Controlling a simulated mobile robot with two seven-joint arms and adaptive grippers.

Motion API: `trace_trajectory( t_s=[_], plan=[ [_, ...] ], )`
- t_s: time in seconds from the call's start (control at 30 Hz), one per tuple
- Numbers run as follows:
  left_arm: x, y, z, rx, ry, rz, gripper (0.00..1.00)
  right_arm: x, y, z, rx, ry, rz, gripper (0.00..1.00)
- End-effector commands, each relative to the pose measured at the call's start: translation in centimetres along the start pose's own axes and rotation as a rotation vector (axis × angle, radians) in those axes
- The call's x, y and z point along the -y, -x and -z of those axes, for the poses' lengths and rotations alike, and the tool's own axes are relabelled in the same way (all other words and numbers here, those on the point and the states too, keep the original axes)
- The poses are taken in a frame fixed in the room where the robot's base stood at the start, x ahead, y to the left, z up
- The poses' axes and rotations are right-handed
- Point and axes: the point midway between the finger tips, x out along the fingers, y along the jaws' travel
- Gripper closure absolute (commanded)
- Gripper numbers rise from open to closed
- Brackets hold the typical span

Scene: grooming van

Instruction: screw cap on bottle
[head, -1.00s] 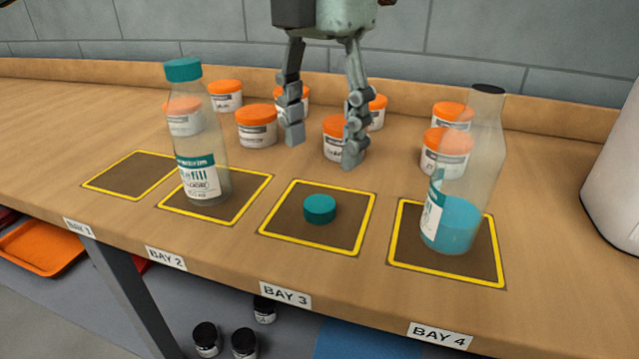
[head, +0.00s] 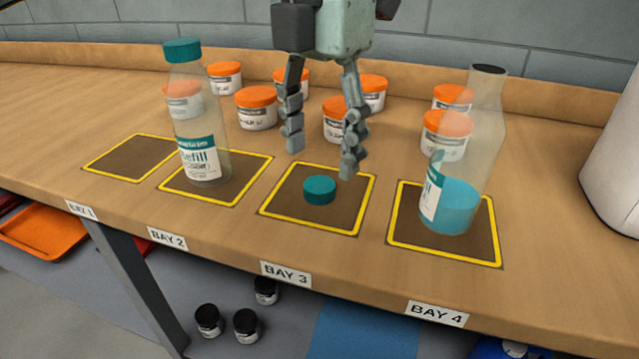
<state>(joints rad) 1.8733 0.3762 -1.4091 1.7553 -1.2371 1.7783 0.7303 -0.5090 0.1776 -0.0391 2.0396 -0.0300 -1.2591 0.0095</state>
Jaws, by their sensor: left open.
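A teal cap (head: 319,190) lies flat on the dark mat of bay 3. An uncapped clear bottle (head: 461,155) with blue liquid in its lower part stands upright on bay 4, its dark mouth facing up. A second clear bottle (head: 196,120) with a teal cap on it and a "Refill" label stands on bay 2; it looks empty. My left gripper (head: 320,164) points down with its fingers spread, empty, above and slightly behind the cap, not touching it. My right gripper is not in view.
Several white jars with orange lids (head: 257,108) stand behind the bays. Bay 1 (head: 130,158) is empty. A large white object (head: 612,160) stands at the right edge. Black-lidded jars (head: 246,325) and an orange tray (head: 45,232) are below the counter.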

Motion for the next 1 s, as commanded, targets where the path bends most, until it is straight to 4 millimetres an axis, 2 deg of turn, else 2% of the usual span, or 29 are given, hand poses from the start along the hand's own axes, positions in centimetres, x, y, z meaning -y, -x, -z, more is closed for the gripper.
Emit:
trace_trajectory(
  t_s=[0.07,0.2,0.3,0.67,0.93,1.0],
  plan=[
    [-0.1,-1.2,0.1,-0.003,0.001,0.000,0.43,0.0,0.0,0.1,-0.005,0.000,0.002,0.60],
    [-0.1,-3.3,0.2,-0.002,0.001,0.000,0.43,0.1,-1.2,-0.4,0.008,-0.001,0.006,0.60],
    [-0.1,-4.0,0.2,0.001,0.001,0.001,0.43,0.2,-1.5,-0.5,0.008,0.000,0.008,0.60],
    [-0.1,-4.2,0.1,0.001,0.002,0.001,0.43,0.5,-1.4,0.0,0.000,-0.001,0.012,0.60],
    [-0.1,-4.2,0.1,0.001,0.002,0.001,0.76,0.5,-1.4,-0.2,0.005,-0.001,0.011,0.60],
    [-0.1,-4.2,0.1,0.001,0.002,0.001,0.77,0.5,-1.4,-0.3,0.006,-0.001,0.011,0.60]
  ],
)
